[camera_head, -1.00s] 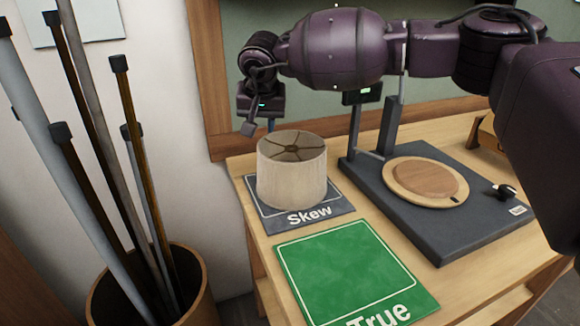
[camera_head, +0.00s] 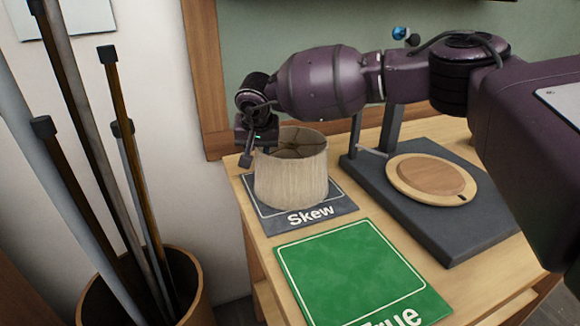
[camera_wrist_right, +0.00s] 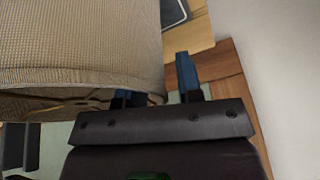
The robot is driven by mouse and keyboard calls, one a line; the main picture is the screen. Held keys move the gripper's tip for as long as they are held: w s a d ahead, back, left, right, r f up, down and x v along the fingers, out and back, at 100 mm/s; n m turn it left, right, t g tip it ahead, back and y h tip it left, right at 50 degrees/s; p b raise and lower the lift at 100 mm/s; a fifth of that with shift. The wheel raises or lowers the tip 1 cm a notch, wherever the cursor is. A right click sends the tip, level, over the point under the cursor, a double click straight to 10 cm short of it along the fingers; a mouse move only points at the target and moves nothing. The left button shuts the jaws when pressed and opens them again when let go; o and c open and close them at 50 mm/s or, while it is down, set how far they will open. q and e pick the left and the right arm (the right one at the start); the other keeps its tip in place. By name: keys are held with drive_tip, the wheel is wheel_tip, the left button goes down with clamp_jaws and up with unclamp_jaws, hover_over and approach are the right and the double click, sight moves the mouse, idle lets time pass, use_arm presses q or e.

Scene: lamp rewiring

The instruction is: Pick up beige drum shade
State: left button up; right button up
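The beige drum shade (camera_head: 291,178) stands upright on the dark mat marked Skew (camera_head: 338,205). Its open top with thin spokes faces up in the head view. My right gripper (camera_head: 257,153) is at the shade's back-left rim, pointing down. In the right wrist view the shade (camera_wrist_right: 80,50) fills the upper left. There my right gripper (camera_wrist_right: 157,92) is open, with one blue finger outside the shade wall and the other partly hidden inside the rim. A gap shows between the wall and the outer finger. My left gripper is not in view.
A green mat marked True (camera_head: 350,275) lies in front of the Skew mat. A dark base with a round wooden disc (camera_head: 432,178) stands to the right. A bin of capped rods (camera_head: 190,270) stands left of the table. A wooden frame (camera_head: 206,80) is behind.

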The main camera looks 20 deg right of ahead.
drive_tip(key=shift+r, duration=0.1)
drive_tip(key=shift+c, duration=0.3)
clamp_jaws()
